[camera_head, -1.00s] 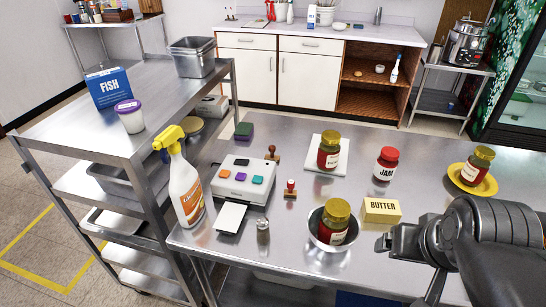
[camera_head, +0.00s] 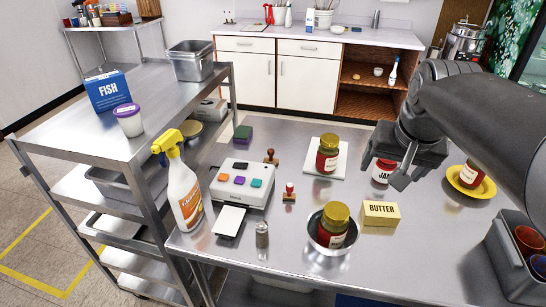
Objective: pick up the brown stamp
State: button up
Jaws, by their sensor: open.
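The brown stamp (camera_head: 271,157) stands upright on the metal table, just behind the right back corner of the white box with coloured pads (camera_head: 242,184). A second stamp with a red top (camera_head: 290,192) stands nearer, to the right of that box. My gripper (camera_head: 397,172) is open above the right part of the table, well to the right of the brown stamp and apart from it. It partly hides the jam jar (camera_head: 381,172).
A gold-lidded jar (camera_head: 327,154) stands on a white board right of the stamp. Another sits in a metal bowl (camera_head: 321,236) beside the butter box (camera_head: 380,213). A spray bottle (camera_head: 184,192) and shaker (camera_head: 262,235) stand left. A yellow plate (camera_head: 466,186) holds a jar.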

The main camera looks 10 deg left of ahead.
jog(key=w+a+r+g, duration=0.1)
jog(key=w+a, duration=0.5)
jog(key=w, duration=0.5)
jog(key=m+g, duration=0.2)
send_over(271, 150)
jog(key=shift+h, duration=0.3)
jog(key=f, duration=1.9)
jog(key=shift+s+d+f, duration=0.1)
jog(key=shift+s+d, duration=0.2)
jog(key=shift+s, duration=0.1)
jog(key=f, duration=0.5)
jog(key=shift+w+f, duration=0.15)
jog(key=shift+w, duration=0.15)
jog(key=shift+w+a+f, duration=0.1)
jog(key=shift+f, duration=0.8)
jog(key=shift+w+a+f, duration=0.15)
jog(key=shift+f, duration=0.7)
jog(key=shift+w+a+f, duration=0.1)
jog(key=shift+f, duration=0.8)
jog(key=shift+c, duration=0.3)
